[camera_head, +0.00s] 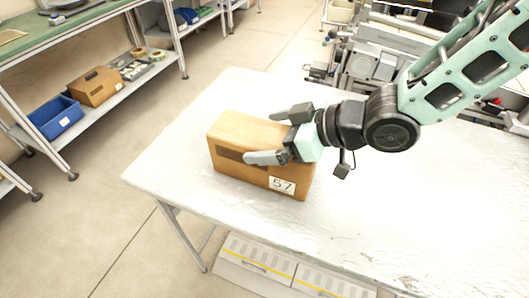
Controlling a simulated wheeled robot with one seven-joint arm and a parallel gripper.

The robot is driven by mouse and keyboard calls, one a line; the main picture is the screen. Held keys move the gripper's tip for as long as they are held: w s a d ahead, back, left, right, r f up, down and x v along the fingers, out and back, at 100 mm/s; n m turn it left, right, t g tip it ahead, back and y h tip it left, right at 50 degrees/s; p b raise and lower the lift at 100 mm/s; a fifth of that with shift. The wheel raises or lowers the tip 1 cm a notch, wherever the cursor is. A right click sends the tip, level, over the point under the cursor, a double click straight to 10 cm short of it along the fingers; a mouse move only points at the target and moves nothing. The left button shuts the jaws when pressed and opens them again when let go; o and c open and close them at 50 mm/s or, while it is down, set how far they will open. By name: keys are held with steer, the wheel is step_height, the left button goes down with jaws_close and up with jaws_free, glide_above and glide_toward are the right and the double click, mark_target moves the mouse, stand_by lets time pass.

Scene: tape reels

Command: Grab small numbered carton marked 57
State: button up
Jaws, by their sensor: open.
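The small carton (240,129) is a brown box with a white label reading 57 on its front face, near the right corner. One finger lies over the far top edge and the other in front of the near face. I cannot tell whether either finger touches the carton. The arm and fingers hide part of its right side.
A shelf at the left holds a blue bin (55,118), another brown carton (95,86) and tape reels (139,52). Grey machinery (375,60) stands behind the table. Drawers (290,268) sit below the table's front edge. The tabletop around the carton is clear.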

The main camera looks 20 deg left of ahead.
steer(key=shift+r, duration=0.1)
steer(key=c, duration=1.7)
